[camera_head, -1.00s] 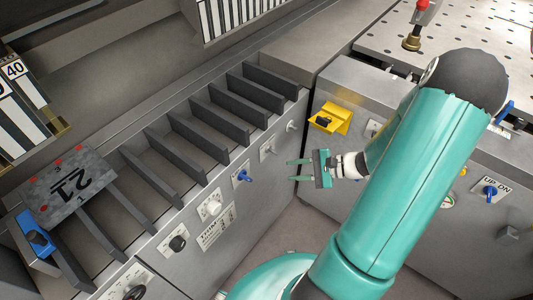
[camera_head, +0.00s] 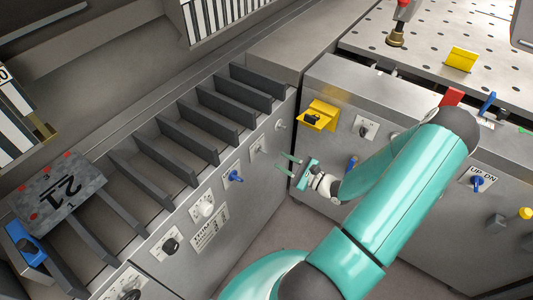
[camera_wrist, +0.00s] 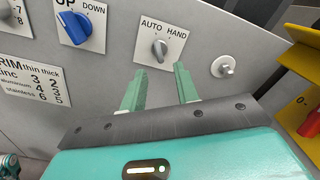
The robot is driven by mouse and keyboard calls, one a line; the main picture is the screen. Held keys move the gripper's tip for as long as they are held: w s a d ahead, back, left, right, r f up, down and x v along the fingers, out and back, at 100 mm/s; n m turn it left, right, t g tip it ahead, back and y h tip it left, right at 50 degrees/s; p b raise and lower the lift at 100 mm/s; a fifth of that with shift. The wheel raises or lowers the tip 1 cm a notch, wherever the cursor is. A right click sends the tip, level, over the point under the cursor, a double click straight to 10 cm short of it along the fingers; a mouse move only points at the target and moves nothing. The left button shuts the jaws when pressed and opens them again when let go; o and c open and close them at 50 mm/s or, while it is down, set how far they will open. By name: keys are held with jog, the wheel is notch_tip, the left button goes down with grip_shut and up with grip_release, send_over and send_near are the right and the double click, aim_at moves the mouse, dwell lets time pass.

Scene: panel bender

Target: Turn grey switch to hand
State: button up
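The grey switch (camera_wrist: 160,48) sits on a white plate marked AUTO on the left and HAND on the right in the wrist view. Its small handle stands roughly upright, tilted slightly toward AUTO. It also shows on the left-hand panel in the head view (camera_head: 258,146). My gripper (camera_head: 287,167) is in front of this panel, its fingers pointing at it. In the wrist view my gripper (camera_wrist: 160,72) has its two green fingers spread apart with nothing between them. The fingertips appear just below the switch, apart from it.
A blue UP/DOWN switch (camera_wrist: 75,25) is left of the grey switch, and a round metal knob (camera_wrist: 224,67) is right of it. A yellow box (camera_head: 319,115) juts out from the adjoining cabinet, near my gripper. Dark dividers (camera_head: 185,142) stand above the panel.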

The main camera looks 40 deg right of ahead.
aim_at(267, 153)
jog(key=x, duration=0.7)
jog(key=shift+w+a, duration=0.1)
jog(key=shift+w, duration=0.05)
grip_shut()
